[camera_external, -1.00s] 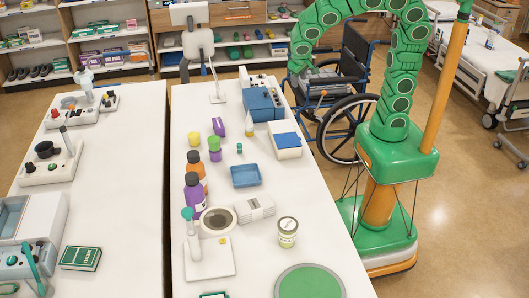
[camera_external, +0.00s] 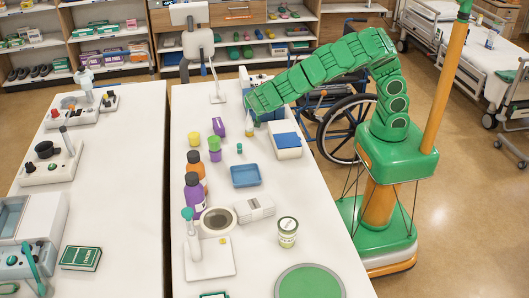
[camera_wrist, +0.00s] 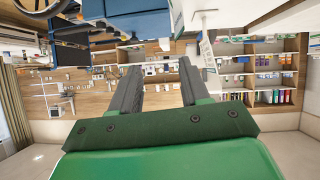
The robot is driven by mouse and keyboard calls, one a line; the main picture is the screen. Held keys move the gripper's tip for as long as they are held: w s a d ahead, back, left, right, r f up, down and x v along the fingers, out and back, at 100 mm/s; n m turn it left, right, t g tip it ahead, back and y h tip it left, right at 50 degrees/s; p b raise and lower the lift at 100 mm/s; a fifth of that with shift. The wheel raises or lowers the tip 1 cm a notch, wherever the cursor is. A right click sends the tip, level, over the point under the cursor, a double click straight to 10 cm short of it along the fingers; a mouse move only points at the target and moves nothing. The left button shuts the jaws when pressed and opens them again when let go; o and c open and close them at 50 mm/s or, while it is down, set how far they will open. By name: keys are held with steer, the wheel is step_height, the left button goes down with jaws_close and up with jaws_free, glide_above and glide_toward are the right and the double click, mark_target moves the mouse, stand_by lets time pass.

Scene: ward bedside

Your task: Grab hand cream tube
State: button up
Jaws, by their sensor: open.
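A small pale tube with a yellow lower end (camera_external: 249,128), which looks like the hand cream tube, stands on the white table in the external view. My green arm reaches over the table from the right, and its end is above and just behind this tube, partly covering it. My gripper (camera_wrist: 160,82) shows in the wrist view with two dark fingers spread apart and nothing between them. The fingertips are not clear in the external view. I cannot make out the tube in the wrist view.
A purple box (camera_external: 218,127), a green-capped purple bottle (camera_external: 214,149) and a blue tray (camera_external: 246,176) stand nearby. A white box with a blue top (camera_external: 287,146) is to the right. A wheelchair (camera_external: 345,125) stands beside the table. The table's front has jars and bottles.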

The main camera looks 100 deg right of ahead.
mark_target(249, 121)
steer(key=w+d+f, duration=0.2)
steer(key=d+f, duration=0.3)
steer(key=f, duration=0.1)
steer(key=shift+f+t+h, duration=0.15)
steer(key=shift+t+h, duration=0.25)
stand_by(0.3)
jaws_close()
